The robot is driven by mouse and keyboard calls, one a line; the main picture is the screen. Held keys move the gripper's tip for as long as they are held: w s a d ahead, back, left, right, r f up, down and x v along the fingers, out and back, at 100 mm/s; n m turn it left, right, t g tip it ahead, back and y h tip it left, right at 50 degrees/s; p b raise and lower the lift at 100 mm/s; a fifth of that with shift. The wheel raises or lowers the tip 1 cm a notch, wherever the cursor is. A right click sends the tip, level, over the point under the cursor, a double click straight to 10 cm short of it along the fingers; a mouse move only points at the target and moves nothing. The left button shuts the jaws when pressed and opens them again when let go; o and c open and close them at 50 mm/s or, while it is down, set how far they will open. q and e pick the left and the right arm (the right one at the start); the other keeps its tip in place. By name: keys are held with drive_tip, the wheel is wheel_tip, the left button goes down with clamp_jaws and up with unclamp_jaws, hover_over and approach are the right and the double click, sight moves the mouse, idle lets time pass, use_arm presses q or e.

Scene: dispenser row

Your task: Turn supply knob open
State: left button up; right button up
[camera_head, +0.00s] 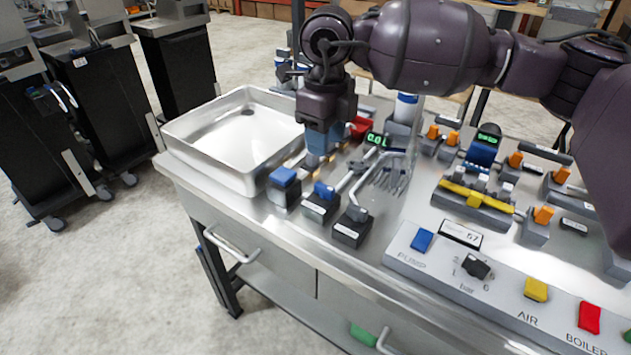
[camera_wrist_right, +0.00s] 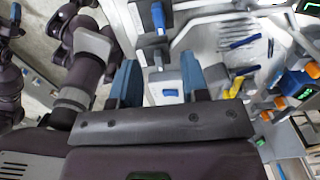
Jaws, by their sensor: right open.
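No part carries a readable "supply" label, so I cannot tell which one is the supply knob. In the head view, a row of valve-like fittings stands at the bench's front: one with a blue top (camera_head: 284,177), a second with a blue handle (camera_head: 324,190) and a black one (camera_head: 352,226). My right gripper (camera_head: 322,142) points down just behind the blue-topped pair, its fingertips partly hidden. In the right wrist view, my right gripper (camera_wrist_right: 160,82) is open, with a white block with a blue mark (camera_wrist_right: 170,92) between its blue fingers. A blue handle (camera_wrist_right: 158,18) lies beyond. My left gripper is not seen.
A white tray (camera_head: 180,130) stands left of the fittings. A control panel (camera_head: 450,280) with blue, yellow and red buttons fills the bench's front right. Orange-handled valves (camera_head: 543,214) and a yellow bar (camera_head: 475,195) stand behind it. Black cabinets (camera_head: 110,105) stand on the floor at left.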

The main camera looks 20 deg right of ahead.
sight(324, 186)
wheel_tip(324, 186, down, 11)
drive_tip(key=shift+s+r+b, duration=0.1)
drive_tip(key=shift+s+b, duration=0.05)
drive_tip(key=shift+b, duration=0.55)
clamp_jaws()
